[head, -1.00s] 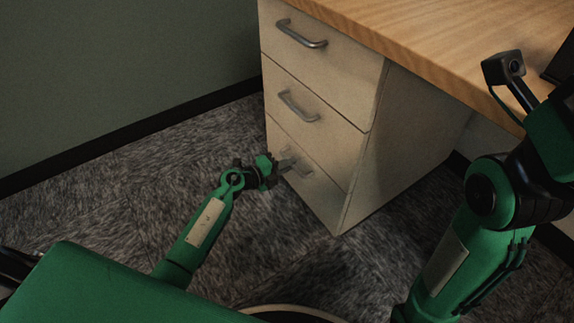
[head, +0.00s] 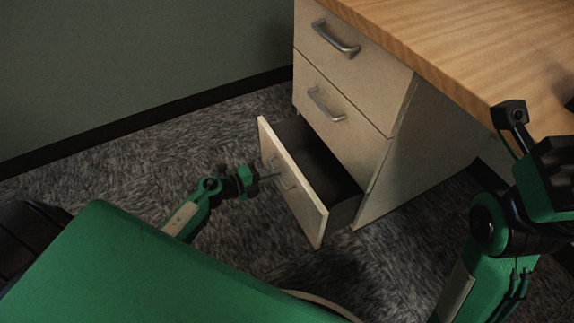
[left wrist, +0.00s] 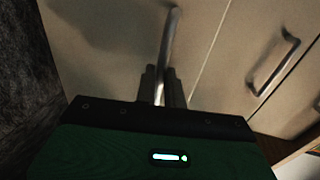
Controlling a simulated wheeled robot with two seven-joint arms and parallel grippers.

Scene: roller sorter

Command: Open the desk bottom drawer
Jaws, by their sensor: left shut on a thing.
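The desk bottom drawer (head: 293,187) stands pulled out from the white drawer unit, and its dark inside shows empty in the head view. My left gripper (head: 271,177) is at the front of this drawer. In the left wrist view its two fingers (left wrist: 162,88) are shut on the grey bottom drawer handle (left wrist: 170,38). My right arm comes in at the right of the head view, but its gripper's fingers do not show.
The middle drawer handle (head: 326,104) and top drawer handle (head: 336,38) are on closed drawers above. The wooden desk top (head: 450,40) overhangs at the right. Carpet (head: 110,180) is clear at the left, before the green wall (head: 130,60).

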